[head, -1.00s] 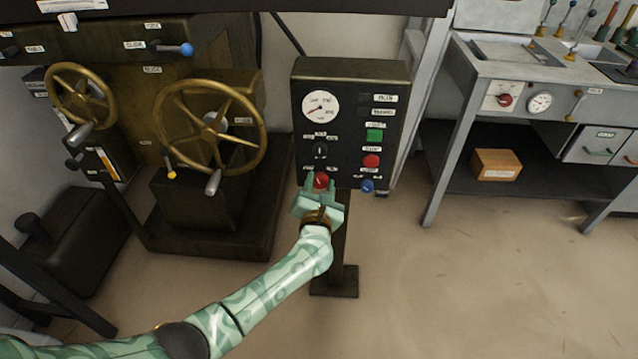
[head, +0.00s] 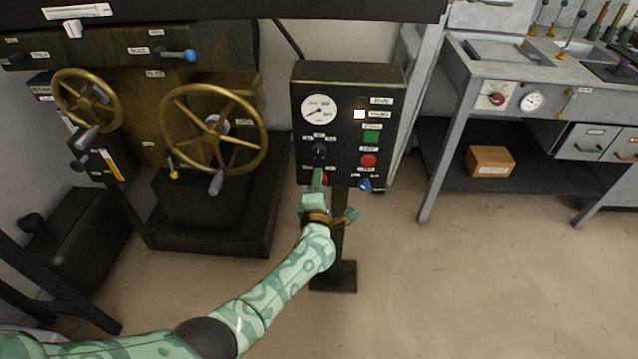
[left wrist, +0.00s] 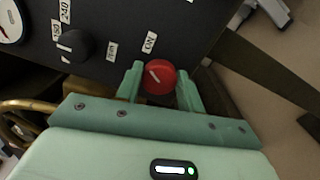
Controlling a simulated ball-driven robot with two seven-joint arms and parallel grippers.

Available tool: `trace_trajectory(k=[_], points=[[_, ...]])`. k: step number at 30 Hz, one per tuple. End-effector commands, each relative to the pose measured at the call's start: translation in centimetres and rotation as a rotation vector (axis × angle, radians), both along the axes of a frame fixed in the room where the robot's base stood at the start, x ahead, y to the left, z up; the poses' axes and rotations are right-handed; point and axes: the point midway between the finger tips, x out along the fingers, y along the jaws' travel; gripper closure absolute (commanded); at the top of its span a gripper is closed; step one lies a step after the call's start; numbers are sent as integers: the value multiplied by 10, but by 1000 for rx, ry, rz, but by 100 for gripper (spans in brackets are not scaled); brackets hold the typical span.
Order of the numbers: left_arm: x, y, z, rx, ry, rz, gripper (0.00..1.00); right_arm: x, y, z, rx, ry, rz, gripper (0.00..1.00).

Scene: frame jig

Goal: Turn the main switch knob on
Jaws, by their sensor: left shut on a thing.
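The red main switch knob (left wrist: 159,77), with a white pointer line, sits at the lower edge of the dark control panel (head: 300,90). A label reading ON is beside it in the left wrist view. My left gripper (left wrist: 158,86) is shut on the knob, one finger on each side. In the head view the gripper (head: 319,180) is turned nearly edge-on and hides most of the knob. My right gripper is not in view.
The panel also carries a dial gauge (head: 319,108), a lit white lamp (head: 359,114), a black selector (head: 319,151), a green button (head: 371,137), a red button (head: 368,160) and a blue knob (head: 364,185). Brass handwheels (head: 213,128) stand left; a workbench (head: 490,70) stands right.

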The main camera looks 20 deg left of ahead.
Motion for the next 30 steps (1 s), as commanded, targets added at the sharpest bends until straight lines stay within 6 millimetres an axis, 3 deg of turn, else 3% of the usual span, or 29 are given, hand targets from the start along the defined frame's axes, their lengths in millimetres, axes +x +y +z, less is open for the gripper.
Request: trace_trajectory(k=[12,29,30], points=[[-1,-1,-3,177,56,-2,85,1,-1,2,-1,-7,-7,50],[-1,-2,-4,203,63,-4,85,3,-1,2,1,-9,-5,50],[-1,-2,-4,203,63,-4,51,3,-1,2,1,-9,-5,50]])
